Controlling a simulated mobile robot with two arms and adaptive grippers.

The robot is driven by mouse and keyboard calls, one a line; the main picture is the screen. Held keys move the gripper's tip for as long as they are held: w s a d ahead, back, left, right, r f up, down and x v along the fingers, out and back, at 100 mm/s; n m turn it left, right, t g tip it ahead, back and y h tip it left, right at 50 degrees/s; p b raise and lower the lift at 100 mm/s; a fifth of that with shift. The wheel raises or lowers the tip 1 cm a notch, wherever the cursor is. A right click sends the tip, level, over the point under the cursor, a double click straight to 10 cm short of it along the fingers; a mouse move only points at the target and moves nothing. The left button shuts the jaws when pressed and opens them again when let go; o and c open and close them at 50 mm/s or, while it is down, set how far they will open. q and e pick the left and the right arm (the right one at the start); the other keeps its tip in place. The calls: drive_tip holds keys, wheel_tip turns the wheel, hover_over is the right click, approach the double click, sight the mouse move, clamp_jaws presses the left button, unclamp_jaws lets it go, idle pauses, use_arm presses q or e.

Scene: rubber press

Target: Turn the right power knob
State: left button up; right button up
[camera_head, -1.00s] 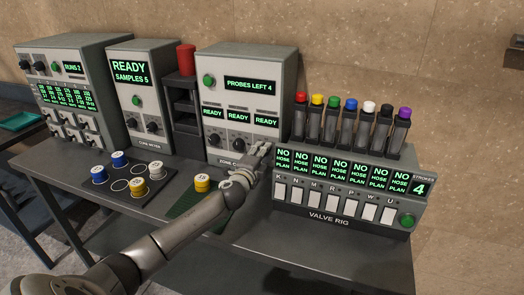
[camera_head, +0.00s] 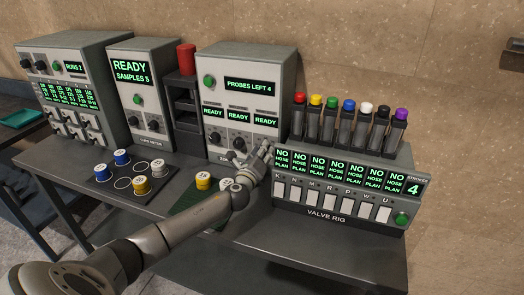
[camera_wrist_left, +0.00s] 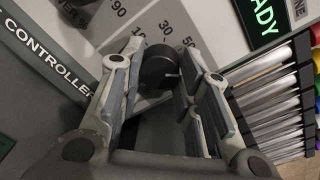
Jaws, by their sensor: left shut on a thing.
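The zone controller (camera_head: 280,85) is a pale box with a green button and "READY" displays. Two of its dark knobs show in the head view, the left knob (camera_head: 214,138) and the middle knob (camera_head: 239,143). The right part of its lower front is behind my left gripper (camera_head: 251,152). In the left wrist view, my left gripper (camera_wrist_left: 165,80) has its fingers on both sides of a dark round knob (camera_wrist_left: 157,70), shut on it. A printed scale with numbers lies beside that knob. My right gripper is not in view.
The valve rig (camera_head: 300,206) stands close to the right of my gripper, with colour-capped tubes above. A green mat (camera_head: 185,208) with capped pots lies beside my left arm. A dark tray (camera_head: 110,192) of pots is at left. The cure meter (camera_head: 145,60) stands behind it.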

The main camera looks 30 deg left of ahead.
use_arm(q)
drive_tip(key=shift+m, duration=0.6)
drive_tip(key=shift+f, duration=0.1)
drive_tip(key=o, duration=1)
drive_tip(key=shift+o, duration=0.2)
drive_tip(key=shift+s, duration=0.1)
drive_tip(key=v, duration=1.2)
drive_tip(key=shift+d, duration=0.1)
